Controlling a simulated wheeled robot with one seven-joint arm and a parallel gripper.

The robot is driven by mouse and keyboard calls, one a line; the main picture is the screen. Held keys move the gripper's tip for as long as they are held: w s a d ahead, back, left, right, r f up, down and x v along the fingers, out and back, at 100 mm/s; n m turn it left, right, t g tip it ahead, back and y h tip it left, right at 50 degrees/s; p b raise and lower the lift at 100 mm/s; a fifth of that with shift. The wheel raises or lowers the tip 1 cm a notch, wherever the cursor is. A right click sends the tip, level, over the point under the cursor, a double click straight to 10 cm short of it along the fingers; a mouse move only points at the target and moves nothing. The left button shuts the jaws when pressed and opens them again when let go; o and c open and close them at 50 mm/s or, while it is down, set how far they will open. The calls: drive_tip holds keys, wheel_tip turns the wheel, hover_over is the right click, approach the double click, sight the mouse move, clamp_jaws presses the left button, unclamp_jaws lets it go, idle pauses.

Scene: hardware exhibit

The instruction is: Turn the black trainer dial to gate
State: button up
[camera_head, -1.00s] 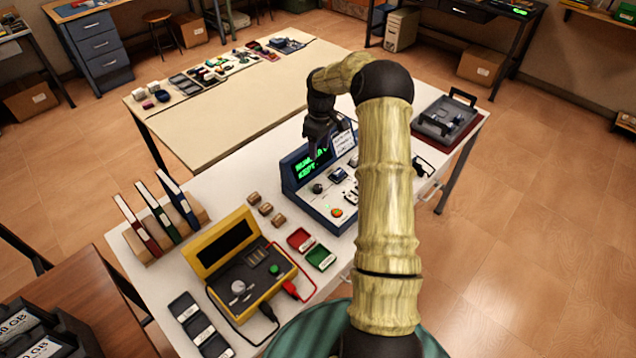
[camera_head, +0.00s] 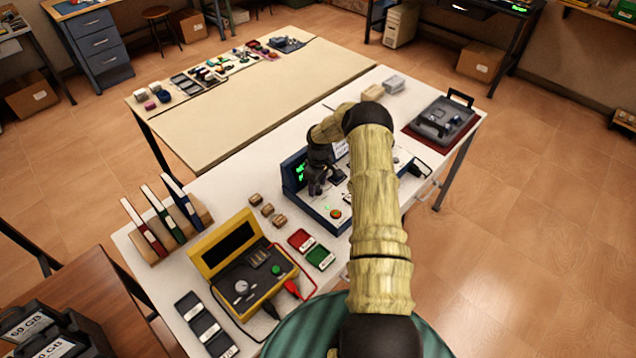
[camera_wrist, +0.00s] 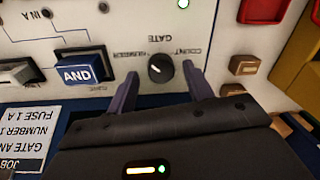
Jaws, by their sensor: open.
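The black trainer dial (camera_wrist: 161,68) sits on the white panel in the wrist view, with the labels NUMBER, GATE and COUNT around it, upside down. A pale pointer mark shows on the dial, but its exact setting is hard to tell. My gripper (camera_wrist: 161,76) is open, with one finger on each side of the dial and no clear contact. In the head view my gripper (camera_head: 316,188) is low over the left part of the blue-framed trainer (camera_head: 326,216), hiding the dial and part of the green-lit screen.
A blue AND block (camera_wrist: 79,72) sits left of the dial in the wrist view. Brown blocks (camera_wrist: 243,65) and a red tray (camera_wrist: 262,10) lie to the right. In the head view a yellow tester (camera_head: 222,245) stands left of the trainer, and a grey case (camera_head: 443,120) lies at the right.

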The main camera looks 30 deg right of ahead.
drive_tip(key=shift+f, duration=0.2)
drive_tip(key=shift+s+a, duration=0.1)
drive_tip(key=shift+s, duration=0.1)
drive_tip(key=shift+c, duration=0.2)
drive_tip(key=c, duration=0.9)
drive_tip(key=shift+c, duration=0.2)
